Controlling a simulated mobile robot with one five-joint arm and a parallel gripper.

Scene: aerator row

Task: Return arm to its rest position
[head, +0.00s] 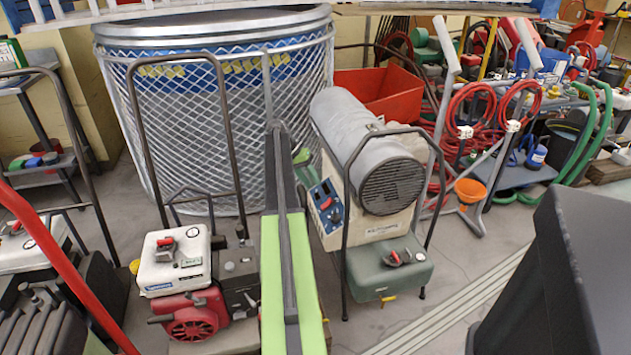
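My gripper is not in the head view, so its opening and what it may hold cannot be seen. A row of machines stands in front of me. One has a white top, a red engine (195,315) and a tall dark handle. Beside it is a long light-green machine (273,290) with a grey bar along its top. To its right is a unit with a grey cylinder (345,125) and a round black grille, with a dark-green tank (388,268) low in front.
A large mesh-wrapped round tank (200,150) stands behind the row. A red bin (380,93), coiled red hoses (470,115) and an orange funnel (469,190) are at the back right. A red bar (50,245) crosses the left side.

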